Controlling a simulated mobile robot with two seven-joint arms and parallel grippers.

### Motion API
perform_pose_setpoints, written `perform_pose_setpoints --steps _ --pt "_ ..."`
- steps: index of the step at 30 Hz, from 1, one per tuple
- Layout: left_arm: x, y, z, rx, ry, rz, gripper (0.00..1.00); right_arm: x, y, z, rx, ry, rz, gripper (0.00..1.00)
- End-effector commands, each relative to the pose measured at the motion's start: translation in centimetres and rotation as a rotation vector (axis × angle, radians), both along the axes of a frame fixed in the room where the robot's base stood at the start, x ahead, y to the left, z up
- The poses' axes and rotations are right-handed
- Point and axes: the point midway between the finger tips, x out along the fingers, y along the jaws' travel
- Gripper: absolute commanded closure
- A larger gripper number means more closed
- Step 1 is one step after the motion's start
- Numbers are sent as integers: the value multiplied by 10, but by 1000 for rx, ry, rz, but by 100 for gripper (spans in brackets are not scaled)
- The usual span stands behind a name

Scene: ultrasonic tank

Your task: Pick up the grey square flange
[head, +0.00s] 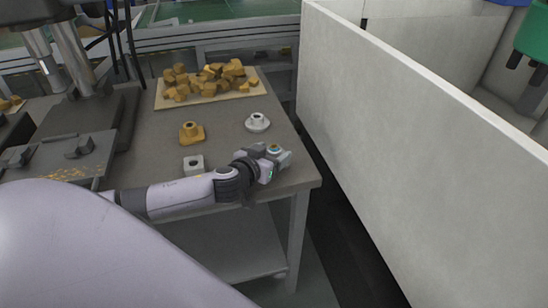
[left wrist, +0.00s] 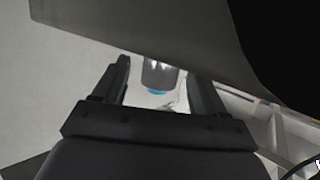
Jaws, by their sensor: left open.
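A grey square flange (head: 193,164), a small square piece with a dark hole on top, lies on the workbench near its front edge. My left gripper (head: 272,158) is open and to the right of it, near the bench's front right corner, apart from the flange. The two dark fingers (left wrist: 160,95) also show in the left wrist view, spread apart. A grey cylinder with a blue end (left wrist: 159,73) shows between them there; I cannot tell how far off it is. The flange is not recognisable in the left wrist view. My right gripper is out of view.
A yellow flange (head: 191,134) and a pale round flange (head: 257,122) stand farther back on the workbench (head: 225,143). A tray (head: 163,104) of yellow pieces lies behind them. A drill-press-like machine (head: 85,110) stands left. A tall pale wall (head: 400,130) rises at right.

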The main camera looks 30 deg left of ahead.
Motion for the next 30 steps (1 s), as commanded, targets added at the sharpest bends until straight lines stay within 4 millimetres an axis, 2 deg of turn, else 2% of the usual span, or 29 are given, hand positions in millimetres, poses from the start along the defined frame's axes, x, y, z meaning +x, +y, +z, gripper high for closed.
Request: perform_pose_setpoints --steps 1,6,7,15,20,26,30 --pt "0 0 0 0 0 0 38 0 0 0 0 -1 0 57" --pt "0 0 0 0 0 0 94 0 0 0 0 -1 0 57" --pt "0 0 0 0 0 0 98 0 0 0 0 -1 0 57" --pt "0 0 3 0 -3 0 98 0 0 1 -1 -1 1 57" --pt "1 0 13 -1 -5 0 98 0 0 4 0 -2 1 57" --pt "1 1 49 1 -8 0 98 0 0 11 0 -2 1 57" --pt "1 0 90 0 -10 -1 98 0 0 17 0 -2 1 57"
